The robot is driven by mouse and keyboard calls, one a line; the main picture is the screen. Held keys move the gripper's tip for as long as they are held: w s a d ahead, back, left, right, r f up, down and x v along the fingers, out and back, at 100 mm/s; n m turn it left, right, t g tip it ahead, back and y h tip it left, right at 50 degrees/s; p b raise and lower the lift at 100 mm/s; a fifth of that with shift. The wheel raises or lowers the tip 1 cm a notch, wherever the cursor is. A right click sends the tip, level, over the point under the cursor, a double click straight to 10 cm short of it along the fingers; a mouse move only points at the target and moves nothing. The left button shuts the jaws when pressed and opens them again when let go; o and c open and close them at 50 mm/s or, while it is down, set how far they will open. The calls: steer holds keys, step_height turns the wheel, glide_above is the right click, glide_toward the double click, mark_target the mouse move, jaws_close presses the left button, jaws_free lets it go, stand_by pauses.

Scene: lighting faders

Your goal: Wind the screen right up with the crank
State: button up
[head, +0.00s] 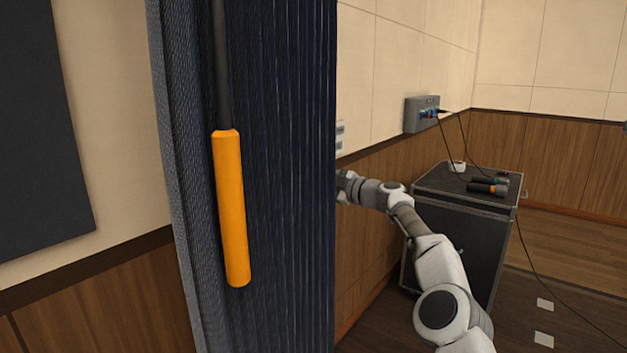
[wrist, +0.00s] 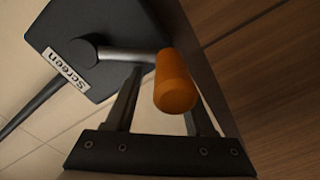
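In the wrist view, a crank with a metal arm (wrist: 115,54) and an orange handle (wrist: 176,82) comes out of a dark box (wrist: 85,35) labelled "Screen". My gripper (wrist: 165,98) is open, its two dark fingers apart. The handle's end points towards the camera and overlaps the right finger; a gap shows between it and the left finger. I cannot tell whether the handle touches the right finger. In the head view my wrist reaches behind the curtain's edge, which hides my gripper and the crank.
A dark blue curtain (head: 290,150) fills the middle of the head view, with an orange-gripped rod (head: 231,210) hanging in front. A black case (head: 455,235) carrying a cup and dark cylindrical items stands right of my arm. A wall box (head: 422,115) has cables trailing down.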

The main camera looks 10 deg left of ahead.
steer(key=shift+o, duration=0.3)
steer(key=shift+s, duration=0.1)
steer(key=shift+s+d+f+b, duration=0.15)
steer(key=shift+d+b, duration=0.45)
steer(key=shift+b, duration=0.35)
steer(key=b+v, duration=0.2)
steer(key=v, duration=1.4)
steer(key=shift+r+b, duration=0.2)
steer(key=shift+b, duration=0.1)
